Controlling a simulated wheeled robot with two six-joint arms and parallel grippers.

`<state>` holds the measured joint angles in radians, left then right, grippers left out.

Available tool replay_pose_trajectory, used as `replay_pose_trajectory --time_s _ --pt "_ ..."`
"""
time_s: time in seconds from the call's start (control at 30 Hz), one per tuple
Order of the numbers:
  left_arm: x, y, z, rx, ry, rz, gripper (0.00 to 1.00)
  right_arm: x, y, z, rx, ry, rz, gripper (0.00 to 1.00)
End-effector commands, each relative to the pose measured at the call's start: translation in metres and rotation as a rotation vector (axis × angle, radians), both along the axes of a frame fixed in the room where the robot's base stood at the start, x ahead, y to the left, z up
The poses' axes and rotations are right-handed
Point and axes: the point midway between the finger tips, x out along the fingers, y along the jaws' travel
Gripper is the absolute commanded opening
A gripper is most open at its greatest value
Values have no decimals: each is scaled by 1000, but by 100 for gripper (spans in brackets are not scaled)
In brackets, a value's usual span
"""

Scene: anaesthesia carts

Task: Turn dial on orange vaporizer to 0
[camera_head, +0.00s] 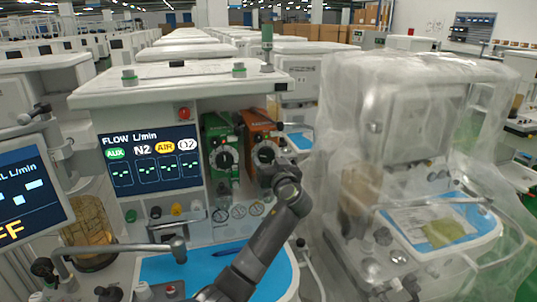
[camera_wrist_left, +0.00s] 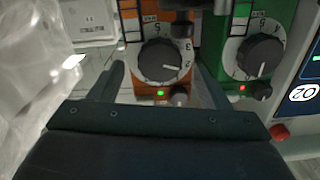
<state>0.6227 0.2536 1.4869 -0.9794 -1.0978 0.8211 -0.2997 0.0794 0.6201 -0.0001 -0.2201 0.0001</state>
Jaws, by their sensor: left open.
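The orange vaporizer (camera_head: 262,135) stands on the cart to the right of the green vaporizer (camera_head: 219,150). Its round black dial (camera_head: 266,154) also shows in the left wrist view (camera_wrist_left: 160,62), where its white mark points to the right, near the 2. A small green light (camera_wrist_left: 160,93) glows below that dial. My left gripper (camera_wrist_left: 160,74) is open, with one finger on each side of the orange dial. I cannot tell whether the fingers touch it. In the head view, my left gripper (camera_head: 268,174) is just below the orange dial. My right gripper is not in view.
The green vaporizer's dial (camera_wrist_left: 259,56) and red light sit close beside the orange one. A flow screen (camera_head: 150,158) is at the left. A blue work surface (camera_head: 185,265) lies below. A plastic-wrapped cart (camera_head: 400,150) stands at the right.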

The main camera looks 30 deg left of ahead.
Motion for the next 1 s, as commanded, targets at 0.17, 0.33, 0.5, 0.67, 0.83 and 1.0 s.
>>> replay_pose_trajectory --time_s 0.17,0.33,0.5,0.67,0.83,1.0 --pt "12 14 2 2 1 1 70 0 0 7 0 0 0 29" --pt "17 20 0 1 -1 0 70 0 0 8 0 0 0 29" --pt "18 20 0 0 -1 -1 70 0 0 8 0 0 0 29" --pt "18 20 0 0 -1 -1 65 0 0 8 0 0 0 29" --pt "18 20 0 0 -1 -1 43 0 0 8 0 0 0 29" --pt "18 20 0 1 -1 -1 26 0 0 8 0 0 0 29"
